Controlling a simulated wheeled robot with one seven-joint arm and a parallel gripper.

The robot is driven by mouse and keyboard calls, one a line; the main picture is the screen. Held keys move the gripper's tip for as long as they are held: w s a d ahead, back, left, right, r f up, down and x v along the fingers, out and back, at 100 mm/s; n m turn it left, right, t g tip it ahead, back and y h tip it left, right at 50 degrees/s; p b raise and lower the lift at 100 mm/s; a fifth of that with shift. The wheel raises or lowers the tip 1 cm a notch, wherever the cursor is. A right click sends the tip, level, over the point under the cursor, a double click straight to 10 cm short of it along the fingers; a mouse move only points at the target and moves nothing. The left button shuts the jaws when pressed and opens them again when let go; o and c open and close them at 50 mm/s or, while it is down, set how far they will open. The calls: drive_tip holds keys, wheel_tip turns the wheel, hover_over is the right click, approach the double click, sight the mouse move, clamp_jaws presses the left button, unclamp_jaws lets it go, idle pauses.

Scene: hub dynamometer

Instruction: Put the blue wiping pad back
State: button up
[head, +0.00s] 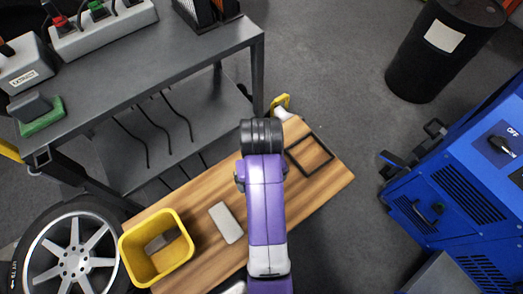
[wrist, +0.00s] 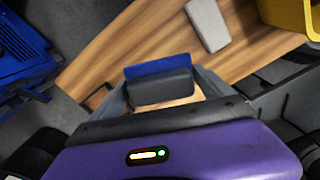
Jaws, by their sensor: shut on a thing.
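In the wrist view, the blue wiping pad (wrist: 150,68) has a dark grey block-shaped grip on it. My gripper (wrist: 162,92) is shut on this grip, with a finger on each side, and the pad is over the wooden bench (wrist: 120,45). In the head view, my purple arm reaches over the bench (head: 190,200) and hides the gripper and the pad. A black rectangular outline (head: 310,153) lies on the right part of the bench, empty where visible. A corner of it appears in the wrist view (wrist: 98,97). I cannot tell the pad's height above the bench.
A grey block (head: 226,222) lies on the bench beside a yellow bin (head: 130,246). A green pad with a grey grip (head: 40,115) rests on the dark metal table (head: 165,65) behind. A wheel (head: 72,250) stands left. A blue cabinet (head: 465,180) and black drum (head: 440,50) stand right.

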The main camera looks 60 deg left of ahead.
wheel_tip(320, 180, down, 15)
drive_tip(key=b, duration=0.4)
drive_tip(key=shift+r, duration=0.1)
drive_tip(key=o, duration=0.9)
wheel_tip(320, 180, up, 12)
drive_tip(key=p, duration=0.3)
drive_tip(key=shift+p, duration=0.35)
